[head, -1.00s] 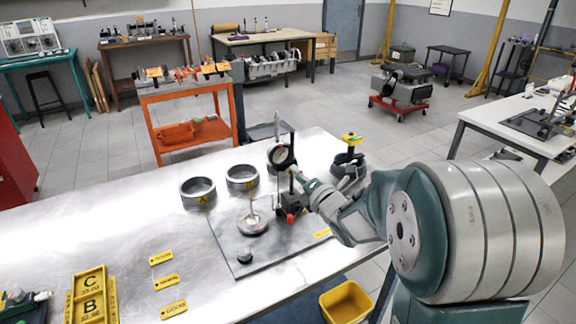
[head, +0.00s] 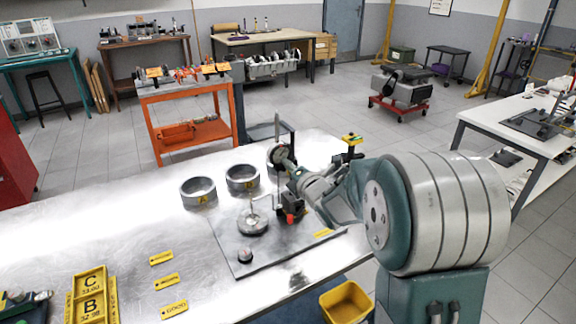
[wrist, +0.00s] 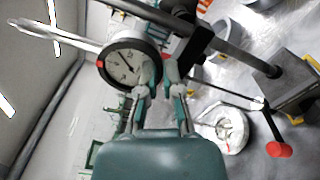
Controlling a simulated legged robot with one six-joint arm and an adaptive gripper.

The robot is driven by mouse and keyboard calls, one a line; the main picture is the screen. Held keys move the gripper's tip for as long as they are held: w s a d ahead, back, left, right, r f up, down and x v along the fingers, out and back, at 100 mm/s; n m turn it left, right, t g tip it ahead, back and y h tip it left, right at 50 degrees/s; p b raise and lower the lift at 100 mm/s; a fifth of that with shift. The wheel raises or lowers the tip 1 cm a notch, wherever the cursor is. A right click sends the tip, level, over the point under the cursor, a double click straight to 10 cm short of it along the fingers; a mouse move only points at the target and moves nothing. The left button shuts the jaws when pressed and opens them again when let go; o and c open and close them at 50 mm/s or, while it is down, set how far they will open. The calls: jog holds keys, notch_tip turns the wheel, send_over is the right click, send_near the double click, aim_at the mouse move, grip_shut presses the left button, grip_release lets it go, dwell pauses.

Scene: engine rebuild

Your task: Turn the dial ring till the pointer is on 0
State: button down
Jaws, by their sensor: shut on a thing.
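The dial (wrist: 122,65) has a pale face inside a dark ring, with a red mark at its left edge in the wrist view. A dark pointer shows on the face, but the figures are too small to read, so I cannot tell where it rests. In the head view the dial (head: 279,154) stands on its post above the grey plate (head: 240,262). My gripper (wrist: 160,74) is shut on the right edge of the dial ring, and its fingertips hide that part. In the head view my gripper (head: 299,177) reaches the dial from the right.
Two grey rings (head: 198,191) (head: 242,178) stand left of the dial. A red-ended lever (wrist: 278,149) is close on the right.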

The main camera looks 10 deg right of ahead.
jog(key=shift+f, duration=0.2)
jog(key=shift+s+a+f+m, duration=0.1)
jog(key=shift+a+m, duration=0.2)
jog(key=shift+m, duration=1.15)
jog(key=shift+s+a+f+m, duration=0.15)
jog(key=shift+a+m, duration=0.2)
jog(key=shift+m, duration=1.05)
jog(key=shift+s+a+m, duration=0.1)
jog(key=shift+a+m, duration=0.2)
jog(key=shift+m, duration=1.15)
jog(key=c, duration=0.8)
grip_release()
jog(key=shift+c, duration=0.2)
jog(key=shift+r, duration=0.1)
jog(key=v, duration=1.2)
